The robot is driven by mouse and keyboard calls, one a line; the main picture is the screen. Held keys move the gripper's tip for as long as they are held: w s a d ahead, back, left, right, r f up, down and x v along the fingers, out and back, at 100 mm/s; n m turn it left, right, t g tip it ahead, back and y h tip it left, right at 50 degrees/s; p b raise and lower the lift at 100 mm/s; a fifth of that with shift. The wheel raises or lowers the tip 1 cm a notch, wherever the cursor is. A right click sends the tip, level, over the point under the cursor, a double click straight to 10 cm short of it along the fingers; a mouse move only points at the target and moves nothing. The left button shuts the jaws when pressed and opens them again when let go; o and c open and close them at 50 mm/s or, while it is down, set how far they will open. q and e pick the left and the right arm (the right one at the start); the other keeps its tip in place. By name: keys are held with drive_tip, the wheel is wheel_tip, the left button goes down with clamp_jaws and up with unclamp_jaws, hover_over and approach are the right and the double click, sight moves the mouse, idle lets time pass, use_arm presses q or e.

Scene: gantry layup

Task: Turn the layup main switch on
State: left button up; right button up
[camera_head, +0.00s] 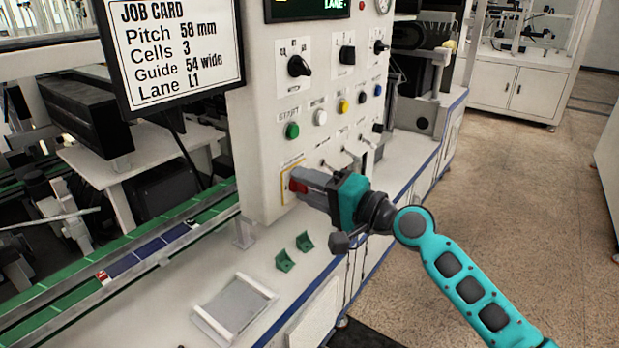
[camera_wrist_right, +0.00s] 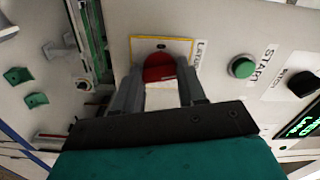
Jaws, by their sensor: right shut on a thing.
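The layup main switch is a red handle (camera_head: 298,186) on a yellow-edged plate (camera_head: 287,180) low on the white control panel. My right gripper (camera_head: 302,183) is at it, with its fingers on either side of the red handle. In the right wrist view the red handle (camera_wrist_right: 158,68) shows between the two fingers (camera_wrist_right: 160,90), in front of the yellow-edged plate (camera_wrist_right: 136,48). The gripper is shut on the handle. Whether the switch is on or off cannot be read. My left gripper is not in view.
A green START button (camera_head: 292,130), a white button (camera_head: 320,117) and several knobs sit above the switch. A job card screen (camera_head: 176,47) hangs at the upper left. A grey tray (camera_head: 236,304) and green brackets (camera_head: 285,261) are on the bench below.

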drive_tip(key=shift+m+p, duration=0.65)
drive_tip(key=shift+m, duration=0.65)
drive_tip(key=o, duration=1.1)
drive_tip(key=shift+c, duration=0.2)
drive_tip(key=shift+d, duration=0.1)
drive_tip(key=b+v, duration=0.1)
drive_tip(key=v, duration=1.1)
drive_tip(key=shift+s+d, duration=0.25)
